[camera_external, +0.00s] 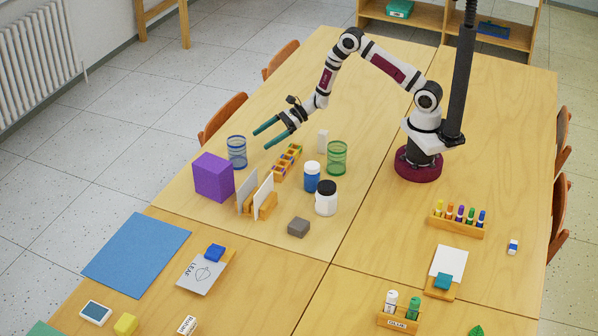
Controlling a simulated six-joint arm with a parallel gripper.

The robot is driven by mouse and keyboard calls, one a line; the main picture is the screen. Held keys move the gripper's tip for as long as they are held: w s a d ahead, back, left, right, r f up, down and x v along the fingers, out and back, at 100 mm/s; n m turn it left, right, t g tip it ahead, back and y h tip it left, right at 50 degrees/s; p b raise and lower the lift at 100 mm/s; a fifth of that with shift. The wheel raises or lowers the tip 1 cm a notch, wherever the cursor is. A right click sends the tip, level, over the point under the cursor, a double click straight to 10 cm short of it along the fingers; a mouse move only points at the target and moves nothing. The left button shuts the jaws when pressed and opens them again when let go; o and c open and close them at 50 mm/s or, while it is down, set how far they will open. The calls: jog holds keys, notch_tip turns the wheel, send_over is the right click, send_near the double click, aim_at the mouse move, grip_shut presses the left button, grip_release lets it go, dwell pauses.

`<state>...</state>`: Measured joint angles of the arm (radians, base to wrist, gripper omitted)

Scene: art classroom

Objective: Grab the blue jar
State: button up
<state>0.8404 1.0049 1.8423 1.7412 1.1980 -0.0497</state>
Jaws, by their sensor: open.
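A blue jar (312,179) with a white lid stands upright on the table, near the middle of the view. A white jar (326,200) with a black lid stands just in front of it to the right. My gripper (266,138) is open and empty. It is above the table, up and left of the blue jar and apart from it, with its teal fingers pointing left. A blue-rimmed clear cup (237,152) stands below and left of the fingers.
A green-rimmed cup (337,157) stands close behind the blue jar. A wooden rack of small colored pieces (287,162) and an upright card holder (258,205) lie to its left. A purple box (213,177) stands farther left. A grey block (298,228) lies in front.

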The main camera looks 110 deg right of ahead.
aim_at(237, 153)
jog(key=x, duration=1.1)
jog(key=shift+w+r, duration=0.3)
jog(key=shift+w, duration=0.05)
jog(key=c, duration=1.2)
jog(key=shift+c, duration=0.2)
jog(key=shift+r, duration=0.15)
